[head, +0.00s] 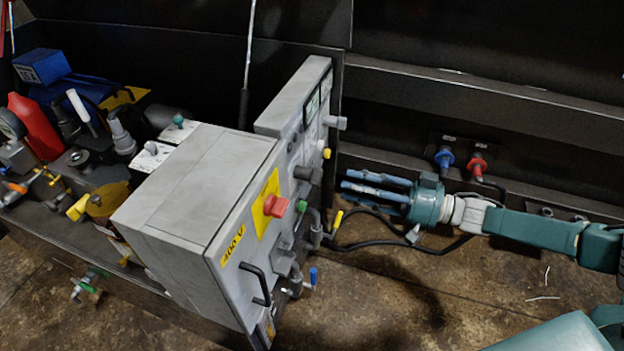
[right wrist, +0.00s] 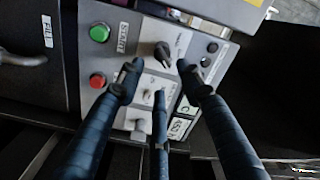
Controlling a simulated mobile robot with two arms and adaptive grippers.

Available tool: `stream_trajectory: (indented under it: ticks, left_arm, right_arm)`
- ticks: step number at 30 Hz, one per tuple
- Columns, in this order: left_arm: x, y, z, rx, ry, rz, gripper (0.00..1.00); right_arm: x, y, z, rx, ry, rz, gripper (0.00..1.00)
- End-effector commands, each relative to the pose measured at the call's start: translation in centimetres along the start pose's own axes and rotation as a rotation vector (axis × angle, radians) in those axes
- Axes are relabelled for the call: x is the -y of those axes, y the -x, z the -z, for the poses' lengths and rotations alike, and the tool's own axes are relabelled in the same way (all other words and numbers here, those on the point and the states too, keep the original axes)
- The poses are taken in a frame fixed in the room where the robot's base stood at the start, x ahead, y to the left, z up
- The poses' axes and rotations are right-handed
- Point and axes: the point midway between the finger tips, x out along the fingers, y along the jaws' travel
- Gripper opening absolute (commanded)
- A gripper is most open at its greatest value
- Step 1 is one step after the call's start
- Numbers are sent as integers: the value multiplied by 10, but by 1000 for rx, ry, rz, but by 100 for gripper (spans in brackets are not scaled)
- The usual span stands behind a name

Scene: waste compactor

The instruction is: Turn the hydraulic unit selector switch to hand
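My right gripper (head: 375,188) reaches in from the right in the head view, with its blue fingers pointing left toward the grey control panel (head: 322,100). In the right wrist view its three fingers (right wrist: 160,78) are spread and empty in front of the panel. A black selector knob (right wrist: 164,54) shows just beyond and between the two upper fingertips; the fingers look apart from it. The labels around the knob are too small to read, so I cannot tell its position. A smaller switch (right wrist: 148,96) is partly hidden by the fingers. My left gripper is not in view.
A green button (right wrist: 99,33) marked START and a red button (right wrist: 97,80) are left of the knob. The large grey cabinet (head: 190,185) has a red emergency button (head: 275,206) and protruding handles. Black cables and blue and red couplings (head: 444,157) lie near my right arm.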

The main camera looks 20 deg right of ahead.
Motion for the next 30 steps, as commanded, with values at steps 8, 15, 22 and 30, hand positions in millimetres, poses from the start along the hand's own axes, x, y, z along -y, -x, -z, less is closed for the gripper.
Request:
stream_trajectory:
  ticks: [8,15,22,30]
  left_arm:
    - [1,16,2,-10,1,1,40]
    - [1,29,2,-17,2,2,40]
    - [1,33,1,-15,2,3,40]
    - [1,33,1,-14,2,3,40]
  right_arm:
    - [0,-55,0,-1,4,3,36]
    - [0,-88,0,-1,4,0,36]
    - [0,-96,0,0,5,-3,36]
    - [0,-95,1,-1,5,-2,19]
